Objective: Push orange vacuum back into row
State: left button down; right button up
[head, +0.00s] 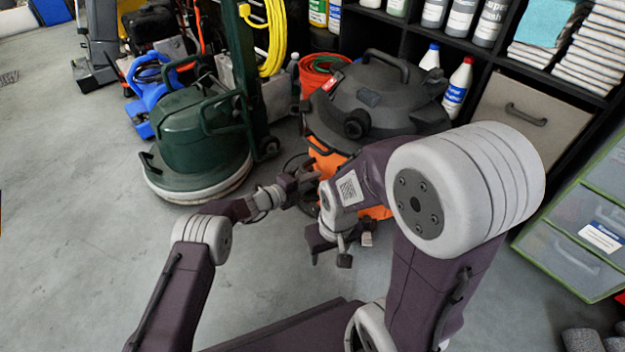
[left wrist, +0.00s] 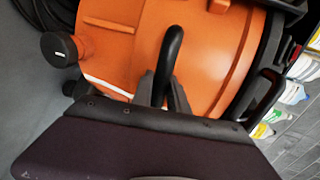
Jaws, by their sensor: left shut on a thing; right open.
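The orange vacuum (head: 322,157) with a dark grey lid (head: 375,97) stands upright on the floor by the shelf, partly hidden by my right arm. Its orange body (left wrist: 215,50) fills much of the left wrist view. My left gripper (head: 308,182) is at the vacuum's near side. In the left wrist view, its fingers (left wrist: 162,93) are shut on a curved black handle (left wrist: 172,52) on the orange body. My right gripper (head: 352,248) is open and empty, low in front of the vacuum, with its fingers pointing down.
A green floor machine (head: 200,135) stands left of the vacuum, with a blue machine (head: 147,95) beyond it. A black shelf (head: 455,45) with bottles and folded cloths is behind. Green-framed drawers (head: 575,235) stand at right. The grey floor (head: 75,200) at left is clear.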

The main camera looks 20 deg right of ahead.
pick_arm(q)
jog(key=shift+d+r, duration=0.1)
jog(key=shift+r, duration=0.05)
jog(key=c, duration=1.3)
grip_release()
jog(key=shift+d, duration=0.1)
jog(key=p+v, duration=0.6)
jog(key=v, duration=0.3)
